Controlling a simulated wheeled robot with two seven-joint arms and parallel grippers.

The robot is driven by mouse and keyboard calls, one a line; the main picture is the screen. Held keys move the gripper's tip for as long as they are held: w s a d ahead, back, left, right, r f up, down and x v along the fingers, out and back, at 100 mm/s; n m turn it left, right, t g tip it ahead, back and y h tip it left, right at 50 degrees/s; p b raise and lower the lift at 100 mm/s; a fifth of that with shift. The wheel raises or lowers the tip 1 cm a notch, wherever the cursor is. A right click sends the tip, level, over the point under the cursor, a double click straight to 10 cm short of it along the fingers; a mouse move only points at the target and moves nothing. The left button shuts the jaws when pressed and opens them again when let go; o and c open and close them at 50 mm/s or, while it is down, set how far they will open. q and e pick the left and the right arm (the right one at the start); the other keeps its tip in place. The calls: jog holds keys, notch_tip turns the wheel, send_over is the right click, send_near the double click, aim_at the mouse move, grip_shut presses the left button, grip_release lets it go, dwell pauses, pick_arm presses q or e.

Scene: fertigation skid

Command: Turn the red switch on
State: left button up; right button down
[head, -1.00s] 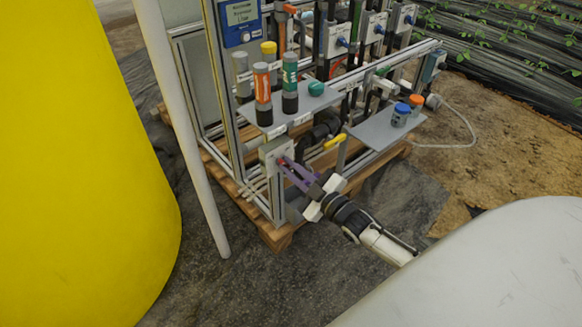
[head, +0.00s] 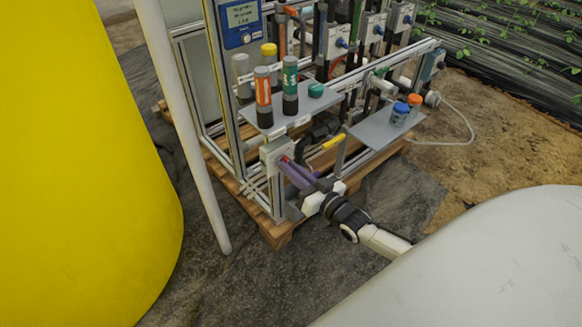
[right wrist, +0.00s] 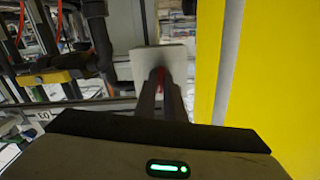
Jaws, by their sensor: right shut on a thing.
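The red switch (head: 284,159) sits on the front of a light grey box (head: 270,150) at the near corner of the skid frame. My right gripper (head: 288,165) is shut on the red switch, its purple-looking fingers reaching it from the lower right. In the right wrist view the two dark fingers (right wrist: 160,85) meet in front of the pale box (right wrist: 150,62), with a bit of the red switch (right wrist: 161,80) showing between them. The fingers hide most of the switch, so its exact angle cannot be told. My left gripper is not in view.
A yellow tank (head: 80,180) and a pale post (head: 180,130) stand to the left. A shelf with bottles (head: 263,90) is above the box. A yellow-handled valve (head: 334,142) is close to the right of the switch. A white tank (head: 480,270) fills the lower right.

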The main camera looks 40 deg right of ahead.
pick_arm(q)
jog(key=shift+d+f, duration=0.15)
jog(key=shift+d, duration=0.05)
pick_arm(e)
jog(key=shift+m, duration=3.1)
jog(key=c, duration=1.8)
grip_release()
jog(key=shift+c, duration=0.2)
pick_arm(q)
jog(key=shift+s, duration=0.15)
pick_arm(e)
jog(key=shift+s, duration=0.15)
